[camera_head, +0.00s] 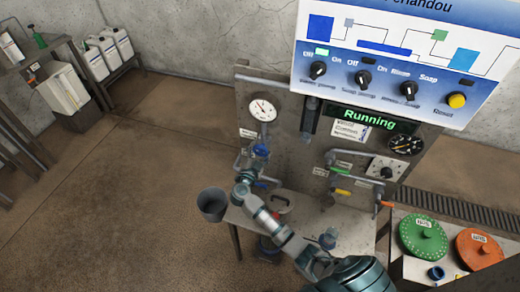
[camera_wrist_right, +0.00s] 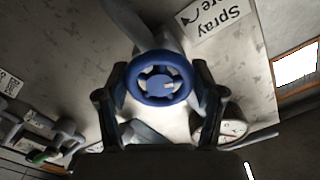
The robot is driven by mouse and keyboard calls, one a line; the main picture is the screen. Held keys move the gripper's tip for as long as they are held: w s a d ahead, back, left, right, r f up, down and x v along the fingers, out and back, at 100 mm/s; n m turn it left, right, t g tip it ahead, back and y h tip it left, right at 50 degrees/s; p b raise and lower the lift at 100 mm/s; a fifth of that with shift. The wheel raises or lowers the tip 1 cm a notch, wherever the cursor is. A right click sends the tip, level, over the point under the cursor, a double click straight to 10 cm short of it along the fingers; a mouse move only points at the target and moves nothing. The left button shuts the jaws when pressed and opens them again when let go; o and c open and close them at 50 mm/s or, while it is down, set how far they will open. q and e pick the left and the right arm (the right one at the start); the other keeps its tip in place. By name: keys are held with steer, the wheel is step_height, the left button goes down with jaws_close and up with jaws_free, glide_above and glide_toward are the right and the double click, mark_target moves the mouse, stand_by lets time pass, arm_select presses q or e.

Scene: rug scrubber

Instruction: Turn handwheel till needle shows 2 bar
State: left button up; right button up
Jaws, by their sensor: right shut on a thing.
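The blue handwheel (camera_head: 261,150) sits on the pipework at the left of the grey panel. In the right wrist view the handwheel (camera_wrist_right: 158,80) shows face-on as a spoked ring. My right gripper (camera_head: 252,163) is at the wheel, its two fingers (camera_wrist_right: 158,98) on opposite sides of the rim, shut on it. The white-faced gauge (camera_head: 263,108) is above the handwheel; its needle shows, but the scale is too small to read. The gauge (camera_wrist_right: 233,130) also shows at lower right in the right wrist view, partly behind a finger. My left gripper is out of view.
A control board (camera_head: 395,60) with knobs overhangs the panel. A dark gauge (camera_head: 405,144) and orange and yellow-handled pipes are to the right. A grey bucket (camera_head: 212,204) is left of my right arm. Green (camera_head: 423,236) and orange (camera_head: 479,249) lids are at lower right.

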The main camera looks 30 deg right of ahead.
steer(key=m+p, duration=0.1)
steer(key=m, duration=0.1)
steer(key=shift+f+m, duration=0.1)
steer(key=shift+m, duration=0.3)
steer(key=m, duration=0.3)
steer(key=shift+f+m, duration=0.1)
steer(key=shift+m, duration=0.2)
steer(key=m, duration=0.3)
steer(key=shift+f+m+b, duration=0.1)
steer(key=shift+m+b, duration=0.2)
steer(key=shift+s+f+m+b, duration=0.15)
steer(key=shift+m+b, duration=0.45)
steer(key=shift+m, duration=1.4)
steer(key=o, duration=0.9)
steer(key=shift+o, duration=1.3)
steer(key=shift+r, duration=0.2)
